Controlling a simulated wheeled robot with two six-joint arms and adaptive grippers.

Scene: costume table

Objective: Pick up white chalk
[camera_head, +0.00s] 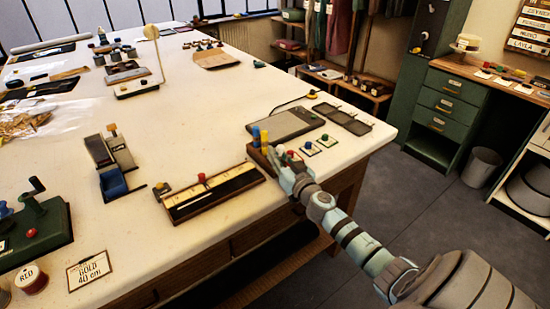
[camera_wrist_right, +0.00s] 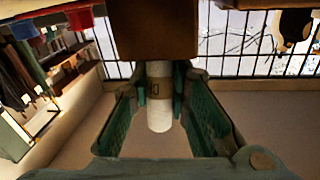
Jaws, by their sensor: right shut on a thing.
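The white chalk (camera_wrist_right: 160,95) is a short white cylinder with a printed tan band, between the green-padded fingers of my right gripper in the wrist view. My right gripper (camera_wrist_right: 160,105) is shut on it. A plain brown block (camera_wrist_right: 155,30) covers the top of that view and hides the chalk's upper end. In the head view, my right gripper (camera_head: 281,163) is at the table's right front edge, beside a small brown holder (camera_head: 256,156) with blue and yellow upright pieces. The chalk is hard to make out there. My left gripper is not seen.
The white table (camera_head: 200,125) carries a grey tablet-like slab (camera_head: 299,122), small cards with coloured knobs, and a long wooden box (camera_head: 213,194) close left of my right gripper. A green drawer cabinet (camera_head: 445,105) and a bin (camera_head: 481,167) stand right. Mid-table is largely clear.

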